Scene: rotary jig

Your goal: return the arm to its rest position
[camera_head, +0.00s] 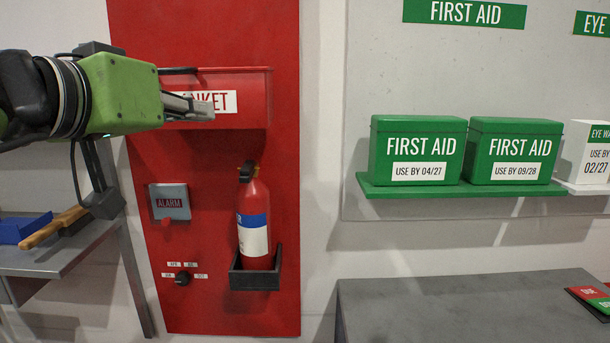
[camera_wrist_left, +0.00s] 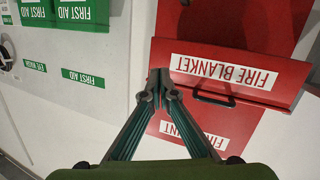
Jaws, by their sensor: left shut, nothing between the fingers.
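My left gripper (camera_head: 205,108) comes in from the left in the head view, with a green body and grey fingers. The fingers are shut with nothing between them. They hang in front of the red fire blanket box (camera_head: 255,85) and cover part of its label. In the left wrist view, the closed fingertips (camera_wrist_left: 160,78) point toward the wall, beside the box (camera_wrist_left: 270,62) with its black handle (camera_wrist_left: 214,98). I cannot tell how far the tips are from the box. My right gripper is not in view.
The red panel (camera_head: 215,308) also bears an alarm box (camera_head: 170,200), a black knob (camera_head: 183,278) and a fire extinguisher (camera_head: 254,220) in a bracket. Green first aid boxes (camera_head: 417,150) stand on a shelf at right. A table (camera_head: 450,310) is below; a bench (camera_head: 45,260) is at left.

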